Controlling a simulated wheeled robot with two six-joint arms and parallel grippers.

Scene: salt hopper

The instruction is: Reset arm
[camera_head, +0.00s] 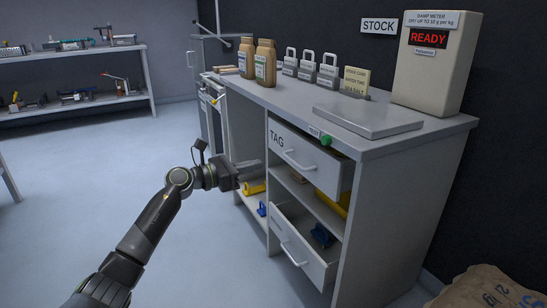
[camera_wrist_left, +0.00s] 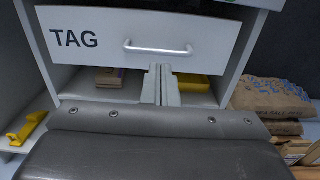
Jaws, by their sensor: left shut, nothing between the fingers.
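My left arm comes in from the lower left in the head view. My left gripper (camera_head: 256,170) is shut and empty, in front of the grey cabinet (camera_head: 378,205). In the left wrist view its closed fingers (camera_wrist_left: 161,84) point at the cabinet, just below the handle of the TAG drawer (camera_wrist_left: 85,38). I cannot tell whether they touch anything. In the head view the TAG drawer (camera_head: 305,157) is pulled partly out, and a lower drawer (camera_head: 297,245) also stands open. My right gripper is not in view.
The cabinet top holds two jars (camera_head: 265,63), several weights (camera_head: 327,70), a flat plate (camera_head: 367,120) and a damp meter (camera_head: 437,60) reading READY. Sacks (camera_head: 485,290) lie at the lower right; they also show in the wrist view (camera_wrist_left: 272,97). The floor at left is clear.

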